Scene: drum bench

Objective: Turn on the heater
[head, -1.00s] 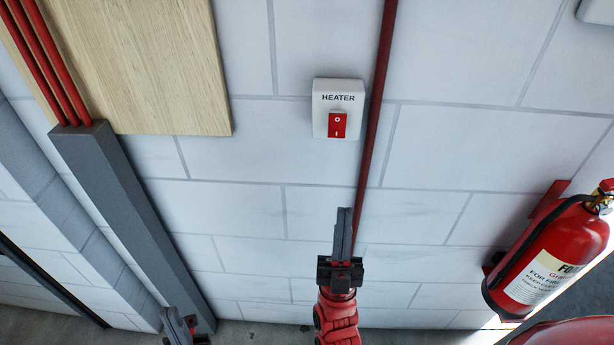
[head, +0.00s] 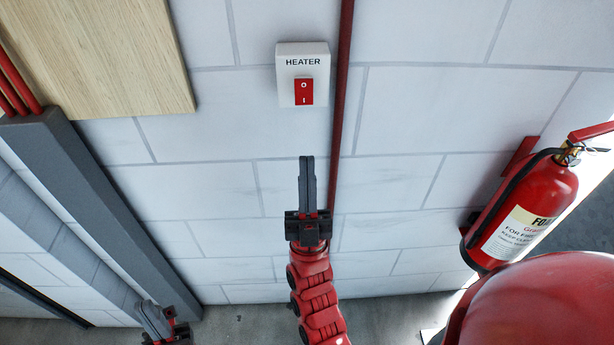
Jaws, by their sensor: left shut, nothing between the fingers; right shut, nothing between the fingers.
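The heater switch is a white box (head: 304,54) labelled "HEATER" on the white block wall, at the upper middle of the head view. Its red rocker (head: 304,92) carries an O above and an I below. My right gripper (head: 307,160) is shut and empty, pointing up the picture. Its fingertips are a short way below the switch box in the picture, apart from it. My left gripper (head: 148,305) is at the bottom left, shut and empty, far from the switch.
A red pipe (head: 342,110) runs down the wall just right of the switch. A wooden panel (head: 110,50) and a grey duct (head: 100,200) are at the left. A red fire extinguisher (head: 525,215) hangs at the right. The wall around the switch is clear.

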